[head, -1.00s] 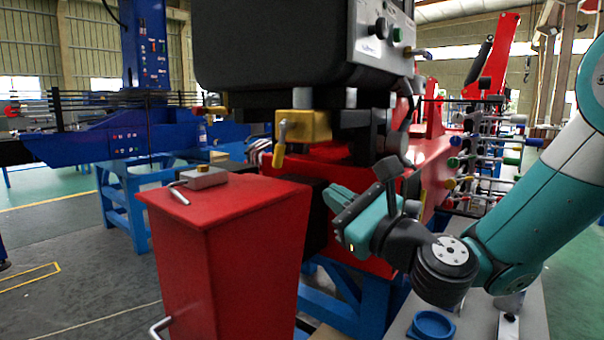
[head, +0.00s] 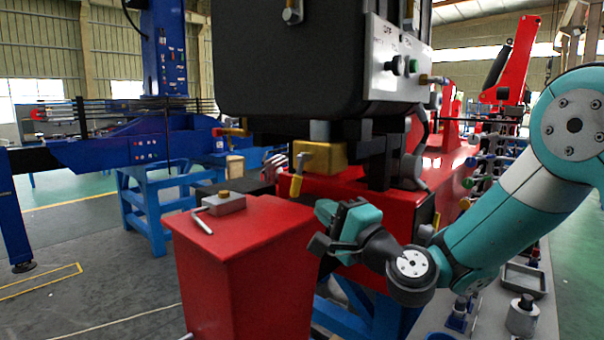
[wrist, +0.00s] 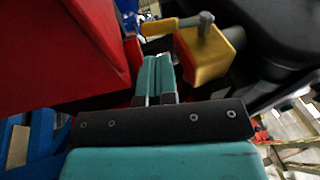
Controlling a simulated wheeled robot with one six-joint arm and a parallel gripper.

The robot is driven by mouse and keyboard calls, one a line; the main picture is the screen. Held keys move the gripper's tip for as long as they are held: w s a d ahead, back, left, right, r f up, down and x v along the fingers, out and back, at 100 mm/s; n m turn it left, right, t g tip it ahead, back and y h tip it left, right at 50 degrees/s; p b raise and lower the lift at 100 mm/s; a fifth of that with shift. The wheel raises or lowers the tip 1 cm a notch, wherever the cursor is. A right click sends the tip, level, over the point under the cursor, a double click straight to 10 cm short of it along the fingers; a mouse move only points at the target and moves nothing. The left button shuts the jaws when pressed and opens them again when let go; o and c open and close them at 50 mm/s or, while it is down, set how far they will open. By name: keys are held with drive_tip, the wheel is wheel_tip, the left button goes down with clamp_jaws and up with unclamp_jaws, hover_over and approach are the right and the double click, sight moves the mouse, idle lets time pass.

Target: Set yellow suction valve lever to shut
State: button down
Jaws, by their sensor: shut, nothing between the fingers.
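The yellow suction valve (head: 320,158) hangs under the large black tank, with a brass-yellow block body. Its lever (head: 296,184) has a yellow grip and hangs down at the body's near left side. In the wrist view the valve body (wrist: 210,54) is at upper right, and the lever (wrist: 160,27) reaches left from its pivot, just beyond my fingertips. My gripper (head: 328,209) is below and slightly right of the lever. In the wrist view its teal fingers (wrist: 157,62) are together and empty. A gap seems to separate them from the lever; contact is not visible.
A red pedestal (head: 245,255) stands close left of my gripper, with a grey block and bent handle (head: 222,203) on top. The black tank (head: 290,70) overhangs the valve. Another valve with a red handle (head: 218,132) is farther left. Blue stands fill the background.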

sight(299, 187)
drive_tip(key=p+x, duration=0.4)
drive_tip(key=x, duration=0.2)
drive_tip(key=shift+w+r+p, duration=0.15)
drive_tip(key=shift+p, duration=0.25)
